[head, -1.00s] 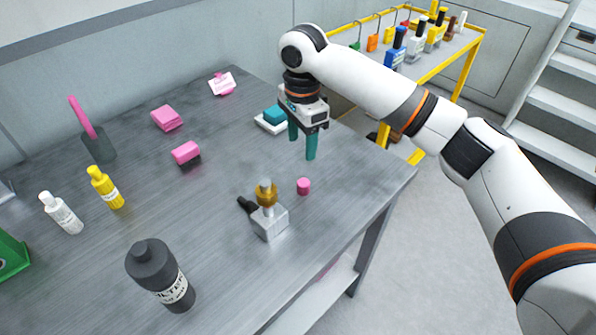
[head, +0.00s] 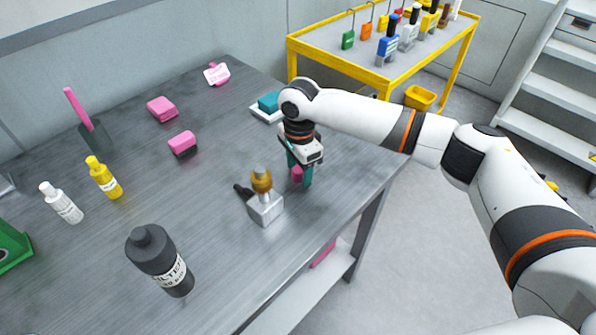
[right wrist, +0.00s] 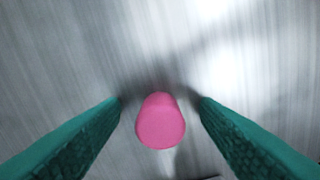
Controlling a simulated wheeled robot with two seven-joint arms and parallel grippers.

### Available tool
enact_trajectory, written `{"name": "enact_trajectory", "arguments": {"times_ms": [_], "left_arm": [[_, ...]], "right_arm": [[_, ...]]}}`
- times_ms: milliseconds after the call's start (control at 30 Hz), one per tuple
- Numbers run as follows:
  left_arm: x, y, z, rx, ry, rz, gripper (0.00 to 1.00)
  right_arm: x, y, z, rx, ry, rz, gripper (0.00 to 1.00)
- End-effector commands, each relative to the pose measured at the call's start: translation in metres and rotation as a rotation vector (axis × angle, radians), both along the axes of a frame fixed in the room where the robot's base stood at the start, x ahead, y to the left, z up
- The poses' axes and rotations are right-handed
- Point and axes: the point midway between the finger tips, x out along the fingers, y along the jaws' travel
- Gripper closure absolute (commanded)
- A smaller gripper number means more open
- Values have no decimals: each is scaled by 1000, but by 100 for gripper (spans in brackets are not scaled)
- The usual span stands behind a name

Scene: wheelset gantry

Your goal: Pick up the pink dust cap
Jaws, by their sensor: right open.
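The pink dust cap (head: 297,174) stands on the grey table beside the metal block with the brass fitting. My right gripper (head: 299,178) is low over it, with its teal fingers on either side of the cap. In the right wrist view the cap (right wrist: 161,121) sits between the two open fingertips (right wrist: 161,101), with a gap on each side. The fingers do not touch it in that view. My left gripper is not in view.
The metal block with the brass fitting (head: 264,207) stands close to the left of my right gripper. A dark filter bottle (head: 160,262) is nearer the front. Pink blocks (head: 183,144) and a teal block on a white pad (head: 268,103) lie farther back. The table's right edge is near.

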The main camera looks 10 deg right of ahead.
Motion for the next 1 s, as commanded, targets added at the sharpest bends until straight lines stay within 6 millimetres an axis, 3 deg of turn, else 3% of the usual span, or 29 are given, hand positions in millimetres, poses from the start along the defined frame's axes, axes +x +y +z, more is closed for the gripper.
{"name": "enact_trajectory", "arguments": {"times_ms": [167,433,767,1000], "left_arm": [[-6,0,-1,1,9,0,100],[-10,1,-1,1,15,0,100],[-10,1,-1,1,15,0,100],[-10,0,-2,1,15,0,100]], "right_arm": [[0,0,0,0,0,0,47],[0,0,0,0,-1,0,90],[0,0,2,0,-1,0,90],[1,1,36,3,-4,0,91]]}}
